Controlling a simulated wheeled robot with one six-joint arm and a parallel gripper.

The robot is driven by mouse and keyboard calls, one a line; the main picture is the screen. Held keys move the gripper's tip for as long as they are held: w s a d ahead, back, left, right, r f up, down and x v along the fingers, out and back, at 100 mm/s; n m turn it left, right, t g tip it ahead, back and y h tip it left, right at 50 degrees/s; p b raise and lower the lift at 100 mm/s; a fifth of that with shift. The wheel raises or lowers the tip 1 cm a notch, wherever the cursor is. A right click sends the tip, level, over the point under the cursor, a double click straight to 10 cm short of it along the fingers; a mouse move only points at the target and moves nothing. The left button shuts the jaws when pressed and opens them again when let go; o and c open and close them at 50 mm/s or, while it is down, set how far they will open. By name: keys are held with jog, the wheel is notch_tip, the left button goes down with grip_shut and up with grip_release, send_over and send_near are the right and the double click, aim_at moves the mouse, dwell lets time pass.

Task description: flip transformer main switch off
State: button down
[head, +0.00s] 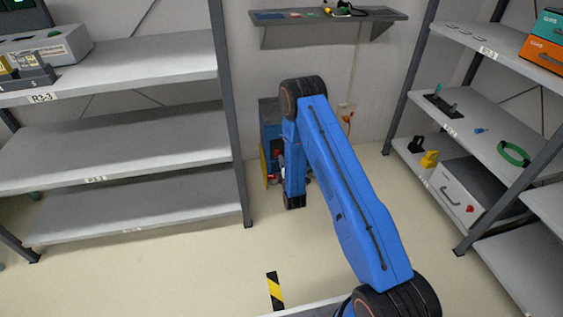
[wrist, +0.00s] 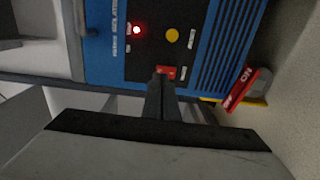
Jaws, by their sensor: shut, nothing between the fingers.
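The transformer is a blue box (wrist: 207,32) with a black front panel, seen sideways in the wrist view. The panel carries a lit red lamp (wrist: 137,30), a yellow round button (wrist: 172,35) and a small red switch (wrist: 166,70). A red lever (wrist: 243,90) lettered "ON" sits at the right on a yellow part. My gripper (wrist: 160,80) is shut and empty, its fingertips at the red switch; whether they touch it I cannot tell. In the head view the blue box (head: 268,125) stands by the back wall, largely hidden behind my arm.
Grey shelving (head: 120,140) stands on the left and a loaded rack (head: 480,130) on the right. A wall shelf (head: 330,20) hangs above the box.

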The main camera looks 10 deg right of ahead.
jog(key=s, duration=0.9)
jog(key=shift+s+r, duration=0.2)
jog(key=shift+r, duration=0.05)
notch_tip(320, 180, up, 23)
jog(key=d+m+g, duration=0.2)
jog(key=m+g, duration=0.2)
jog(key=m, duration=0.3)
jog(key=s+r+m+g, duration=0.2)
jog(key=s+r, duration=0.4)
jog(key=r, duration=0.2)
jog(key=s+d+r+m+g, duration=0.1)
jog(key=s+r+m+g, duration=0.1)
jog(key=s+r, duration=0.45)
jog(key=s+d+r+m+g, duration=0.1)
jog(key=s+d+r+m, duration=0.15)
jog(key=s, duration=0.75)
jog(key=s+r+m+g, duration=0.2)
jog(key=s, duration=1.1)
jog(key=s+d+r+m+g, duration=0.1)
jog(key=s+r+m, duration=0.1)
jog(key=s, duration=1.1)
jog(key=shift+g, duration=0.4)
jog(key=shift+d+r+m, duration=0.1)
jog(key=shift+m, duration=0.15)
